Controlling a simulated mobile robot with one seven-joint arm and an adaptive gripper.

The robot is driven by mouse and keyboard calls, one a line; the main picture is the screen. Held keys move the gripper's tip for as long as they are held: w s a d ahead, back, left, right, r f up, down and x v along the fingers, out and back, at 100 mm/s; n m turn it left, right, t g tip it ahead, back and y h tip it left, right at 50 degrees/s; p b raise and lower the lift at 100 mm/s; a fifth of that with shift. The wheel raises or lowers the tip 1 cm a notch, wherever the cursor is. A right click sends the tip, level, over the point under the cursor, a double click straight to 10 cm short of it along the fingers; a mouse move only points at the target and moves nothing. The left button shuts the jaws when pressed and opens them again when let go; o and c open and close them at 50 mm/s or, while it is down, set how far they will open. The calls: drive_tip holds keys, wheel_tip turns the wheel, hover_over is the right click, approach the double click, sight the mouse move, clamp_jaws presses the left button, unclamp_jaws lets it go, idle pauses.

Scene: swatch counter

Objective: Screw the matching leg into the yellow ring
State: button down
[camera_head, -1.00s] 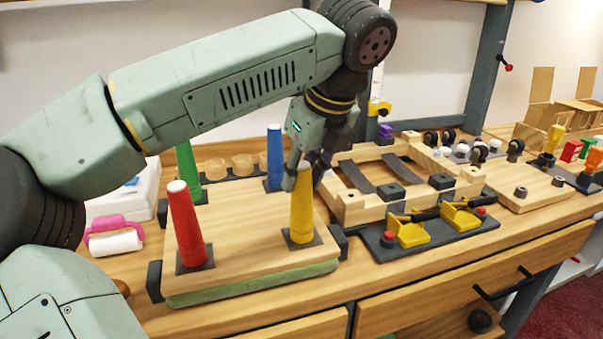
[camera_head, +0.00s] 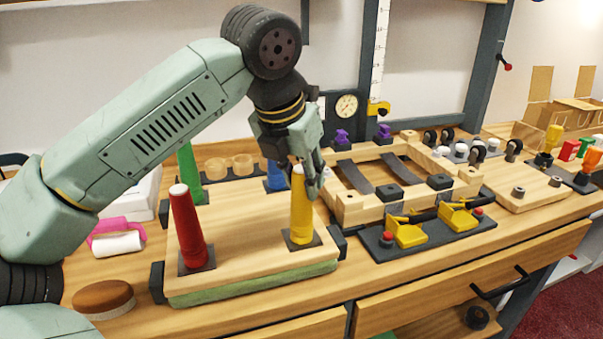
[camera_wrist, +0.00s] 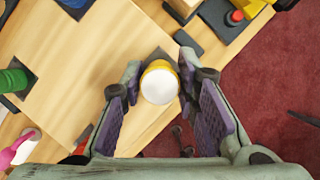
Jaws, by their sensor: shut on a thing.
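The yellow leg (camera_head: 301,210) stands upright on a dark square plate (camera_head: 316,240) at the front right corner of the wooden tabletop board (camera_head: 235,245). My gripper (camera_head: 306,172) is at its upper end and shut on it. In the wrist view my gripper (camera_wrist: 158,75) has one finger on each side of the yellow leg (camera_wrist: 149,68), whose white end (camera_wrist: 159,87) faces the camera. A separate yellow ring cannot be made out at the leg's base. The red leg (camera_head: 187,228), green leg (camera_head: 188,170) and blue leg (camera_head: 275,177) stand at the other corners.
Dark clamps (camera_head: 338,241) edge the board. A wooden frame (camera_head: 348,207) and yellow levers (camera_head: 409,233) stand close on the right. A brown oval brush (camera_head: 103,298) and a pink-handled roller (camera_head: 117,242) lie at the left. The board's middle is clear.

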drive_tip(key=c, duration=1.5)
unclamp_jaws()
drive_tip(key=shift+f+n+y+b, duration=0.25)
drive_tip(key=shift+n+y+b, duration=0.25)
drive_tip(key=shift+n+b, duration=0.55)
drive_tip(key=n+y+b, duration=0.1)
drive_tip(key=n, duration=0.1)
drive_tip(key=n+b, duration=0.1)
drive_tip(key=n, duration=0.2)
drive_tip(key=shift+t+y, duration=0.3)
drive_tip(key=shift+y, duration=0.1)
drive_tip(key=shift+r+n+y, duration=0.3)
drive_tip(key=shift+r+n, duration=0.1)
drive_tip(key=shift+n, duration=0.45)
drive_tip(key=shift+n+y+p, duration=0.3)
drive_tip(key=shift+n+p, duration=0.3)
drive_tip(key=shift+p, duration=0.05)
drive_tip(key=n+g+y+p, duration=0.1)
drive_tip(key=n, duration=0.2)
drive_tip(key=shift+n, duration=0.4)
drive_tip(key=shift+a+f+n+y, duration=0.15)
drive_tip(key=shift+n+y, duration=0.15)
drive_tip(key=shift+n, duration=0.2)
